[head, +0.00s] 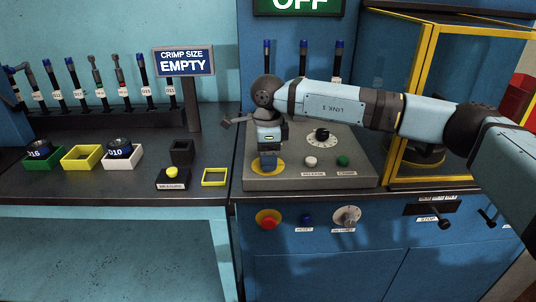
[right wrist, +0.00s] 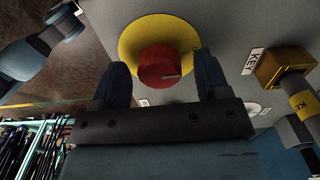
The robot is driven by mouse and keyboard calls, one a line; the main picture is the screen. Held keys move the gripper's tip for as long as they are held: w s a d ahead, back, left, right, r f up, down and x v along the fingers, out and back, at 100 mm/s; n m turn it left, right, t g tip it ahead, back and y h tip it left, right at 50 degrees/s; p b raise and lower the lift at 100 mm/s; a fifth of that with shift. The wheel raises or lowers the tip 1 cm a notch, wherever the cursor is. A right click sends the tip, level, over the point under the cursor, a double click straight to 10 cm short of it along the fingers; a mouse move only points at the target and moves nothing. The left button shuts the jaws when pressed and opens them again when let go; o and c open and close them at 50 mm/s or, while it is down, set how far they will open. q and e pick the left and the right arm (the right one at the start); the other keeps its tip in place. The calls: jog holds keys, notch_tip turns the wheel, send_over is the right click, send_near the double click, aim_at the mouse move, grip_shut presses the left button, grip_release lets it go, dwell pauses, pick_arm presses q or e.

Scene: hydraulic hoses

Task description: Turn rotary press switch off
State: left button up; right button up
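A red rotary knob (right wrist: 160,66) with a white mark on its face sits on a yellow disc (right wrist: 133,38) in the right wrist view. In the head view the yellow disc (head: 281,168) is on top of the grey control box (head: 310,182), and my gripper hides the knob. My right gripper (head: 268,163) points down over the disc. In the right wrist view its two fingers (right wrist: 161,68) stand on either side of the knob, apart, with a narrow gap at each side. It is open and holds nothing. My left gripper is not clearly in view.
A black dial (head: 321,136), white button (head: 310,161) and green button (head: 343,160) share the box. A red button (head: 267,221) and a selector (head: 346,217) are on the cabinet front. A yellow-framed enclosure (head: 405,105) stands right. A sign (head: 300,5) reads OFF.

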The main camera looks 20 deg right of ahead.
pick_arm(q)
jog(key=shift+a+r+p, duration=0.1)
jog(key=shift+a+p, duration=0.1)
jog(key=shift+p, duration=0.65)
pick_arm(e)
notch_tip(320, 180, up, 14)
pick_arm(q)
jog(key=shift+s, duration=0.1)
pick_arm(e)
jog(key=shift+f, duration=0.15)
